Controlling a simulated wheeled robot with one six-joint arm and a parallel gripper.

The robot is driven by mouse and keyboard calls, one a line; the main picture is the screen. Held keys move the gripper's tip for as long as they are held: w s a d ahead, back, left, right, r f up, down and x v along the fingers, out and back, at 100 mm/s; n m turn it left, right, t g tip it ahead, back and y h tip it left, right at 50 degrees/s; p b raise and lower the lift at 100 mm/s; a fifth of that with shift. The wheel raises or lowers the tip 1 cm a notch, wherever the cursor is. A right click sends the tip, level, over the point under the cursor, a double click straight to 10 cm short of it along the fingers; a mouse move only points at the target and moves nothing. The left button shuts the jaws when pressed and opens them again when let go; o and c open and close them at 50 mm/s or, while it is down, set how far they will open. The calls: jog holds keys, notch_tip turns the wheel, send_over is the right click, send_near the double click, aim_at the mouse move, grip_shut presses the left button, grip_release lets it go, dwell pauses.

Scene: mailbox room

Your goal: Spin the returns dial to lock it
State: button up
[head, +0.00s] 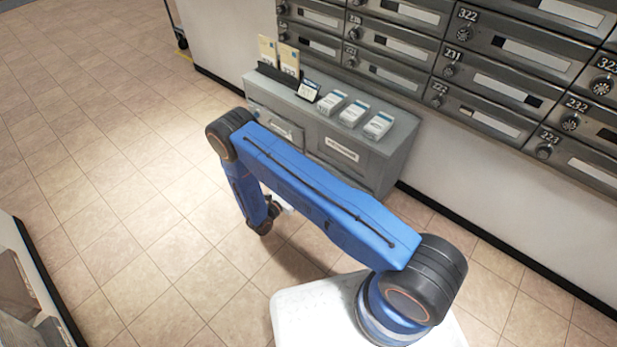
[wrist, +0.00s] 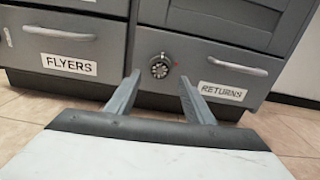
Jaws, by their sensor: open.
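The drawer looks closed, with a label reading RETURNS (wrist: 222,91) to the right of the dial. My gripper (wrist: 160,78) is open and empty, its two grey fingers apart. In the wrist view the dial appears between and beyond the fingertips, and I see no contact. In the head view my arm covers part of the cabinet front, and the dial is hidden there.
The grey cabinet (head: 385,146) stands against the wall, with card stacks (head: 352,113) and upright envelopes (head: 289,58) on top. A FLYERS drawer (wrist: 30,45) is left of the returns drawer. Numbered mailboxes (head: 487,85) line the wall above. The tiled floor (head: 90,150) at left is clear.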

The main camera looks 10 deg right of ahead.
jog(key=shift+x, duration=2.95)
jog(key=c, duration=1)
